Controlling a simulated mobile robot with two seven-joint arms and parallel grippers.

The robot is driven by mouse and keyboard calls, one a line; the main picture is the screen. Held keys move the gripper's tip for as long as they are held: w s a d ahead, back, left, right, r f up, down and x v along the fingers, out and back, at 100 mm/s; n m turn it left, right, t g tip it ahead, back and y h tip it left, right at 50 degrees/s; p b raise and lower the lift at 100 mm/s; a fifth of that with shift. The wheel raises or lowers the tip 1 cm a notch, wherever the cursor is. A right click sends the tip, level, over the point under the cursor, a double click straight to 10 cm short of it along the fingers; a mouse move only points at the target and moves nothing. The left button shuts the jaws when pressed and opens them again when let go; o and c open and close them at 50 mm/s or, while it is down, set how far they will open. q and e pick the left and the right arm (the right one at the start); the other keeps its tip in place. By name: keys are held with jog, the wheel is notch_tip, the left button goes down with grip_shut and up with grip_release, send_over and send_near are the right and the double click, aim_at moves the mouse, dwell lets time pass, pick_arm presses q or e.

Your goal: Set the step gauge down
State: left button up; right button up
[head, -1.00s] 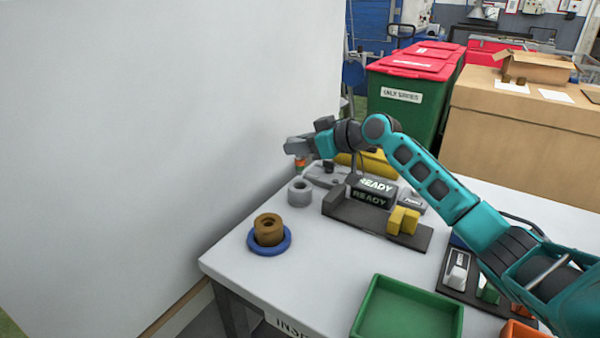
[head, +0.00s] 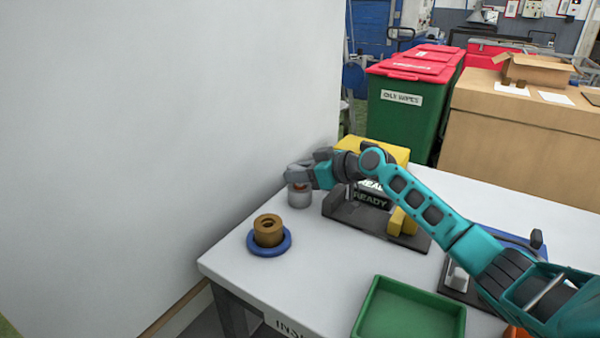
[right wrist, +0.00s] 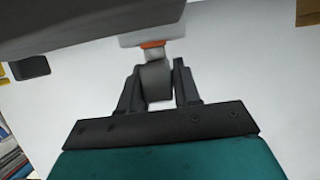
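The step gauge (right wrist: 155,82) shows in the right wrist view as a grey grip with a lighter neck and an orange band. My right gripper (right wrist: 157,85) is closed around its grey grip. In the head view my right gripper (head: 297,176) is directly above a grey cylinder (head: 300,198) on the table. A small orange part of the gauge shows between them. I cannot tell whether the gauge is touching or inside the cylinder. My left gripper is not in view.
A brown ring stack (head: 268,231) stands on a blue base (head: 268,251) at the table's left edge. A dark fixture with a READY sign (head: 371,200) stands right of the cylinder. A green tray (head: 408,310) is at the front. A white wall borders the left.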

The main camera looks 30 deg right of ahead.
jog(key=o, duration=0.4)
jog(key=shift+r, duration=0.1)
jog(key=shift+r+p, duration=0.2)
jog(key=shift+p, duration=0.1)
jog(key=shift+b+v, duration=0.35)
jog(key=shift+v, duration=5.6)
jog(key=shift+f, duration=0.1)
jog(key=shift+s+a, duration=0.1)
jog(key=shift+s, duration=0.05)
